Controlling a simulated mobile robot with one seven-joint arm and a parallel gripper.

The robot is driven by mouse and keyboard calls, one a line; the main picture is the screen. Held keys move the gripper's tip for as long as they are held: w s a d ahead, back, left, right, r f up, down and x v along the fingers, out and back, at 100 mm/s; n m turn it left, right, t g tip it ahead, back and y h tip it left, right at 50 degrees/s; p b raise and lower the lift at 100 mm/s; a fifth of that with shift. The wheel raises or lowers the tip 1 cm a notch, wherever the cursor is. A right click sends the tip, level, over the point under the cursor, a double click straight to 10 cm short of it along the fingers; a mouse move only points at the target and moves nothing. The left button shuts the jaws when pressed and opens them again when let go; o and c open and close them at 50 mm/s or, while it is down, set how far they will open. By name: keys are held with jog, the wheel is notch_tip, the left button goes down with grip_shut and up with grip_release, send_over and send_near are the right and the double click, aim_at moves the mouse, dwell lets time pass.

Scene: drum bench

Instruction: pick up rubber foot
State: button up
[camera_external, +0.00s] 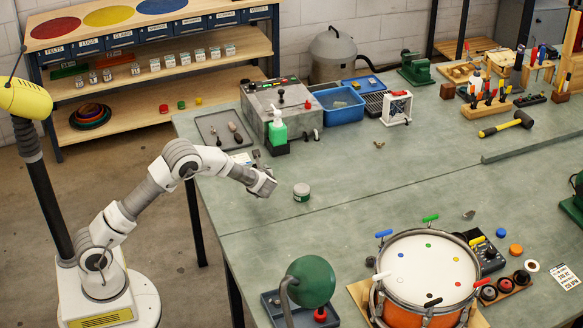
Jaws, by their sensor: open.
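My gripper (268,188) is open and empty above the left part of the green bench (350,205), a little left of a small jar with a pale lid (301,191). I cannot tell for sure which thing is the rubber foot. Possible ones are a small black piece (370,261) left of the drum and several round black pieces on a wooden strip (505,285) right of the drum. A small grey piece (468,214) lies behind the drum. All are well away from my gripper.
An orange drum (426,270) with coloured dots stands front right. A green dome (311,281) on a stand is at the front edge. The bench middle is mostly clear.

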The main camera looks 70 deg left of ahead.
aim_at(256, 167)
jog(key=x, duration=0.5)
jog(key=shift+b, duration=0.4)
jog(key=shift+c, duration=0.3)
grip_shut()
